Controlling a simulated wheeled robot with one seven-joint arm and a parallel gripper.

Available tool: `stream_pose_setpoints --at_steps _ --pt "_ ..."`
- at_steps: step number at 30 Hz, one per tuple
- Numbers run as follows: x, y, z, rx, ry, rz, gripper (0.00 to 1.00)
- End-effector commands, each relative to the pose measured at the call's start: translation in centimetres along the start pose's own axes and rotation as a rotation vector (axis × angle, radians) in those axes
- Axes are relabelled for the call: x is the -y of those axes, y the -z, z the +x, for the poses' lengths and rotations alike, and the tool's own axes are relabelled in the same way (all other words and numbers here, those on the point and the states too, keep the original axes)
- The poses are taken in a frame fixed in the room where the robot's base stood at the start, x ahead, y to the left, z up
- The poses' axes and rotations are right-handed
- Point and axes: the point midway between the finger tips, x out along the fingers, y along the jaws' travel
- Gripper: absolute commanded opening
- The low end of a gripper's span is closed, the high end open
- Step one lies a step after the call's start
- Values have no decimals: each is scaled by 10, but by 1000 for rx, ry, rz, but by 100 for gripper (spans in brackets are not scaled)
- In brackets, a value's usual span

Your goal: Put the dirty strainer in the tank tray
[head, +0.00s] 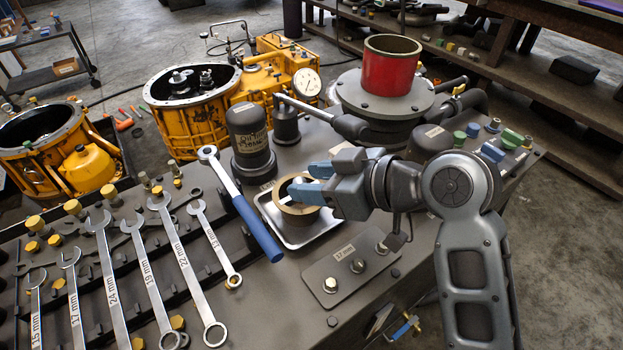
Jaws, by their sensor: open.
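A brass-coloured open ring or cup (298,213), which looks like the strainer, stands in a small shiny metal tray (298,240) on the grey bench top. I cannot read the tray's label, so I cannot tell if it is the tank tray. My gripper (308,181) reaches in from the right with its two blue fingertips apart. The fingertips are at the ring's top, one overlapping its opening. I cannot tell whether they touch it. The fingers hide part of the ring's rim and the tray's right back side.
A dark labelled canister (250,145) stands just behind the tray. A blue-handled wrench (258,228) lies left of it, with several more wrenches further left. A plate with bolts (350,268) lies in front. A red cylinder (390,65) stands on a round flange behind.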

Motion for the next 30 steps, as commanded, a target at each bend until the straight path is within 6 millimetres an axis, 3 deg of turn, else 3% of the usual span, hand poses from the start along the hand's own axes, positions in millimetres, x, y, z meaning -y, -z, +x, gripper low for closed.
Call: stream_pose_setpoints --at_steps 15,21,30 --pt "-1 -1 -96 -1 -3 2 47" --pt "0 0 -112 -1 -2 1 47" --pt "0 -1 -113 0 0 1 47"
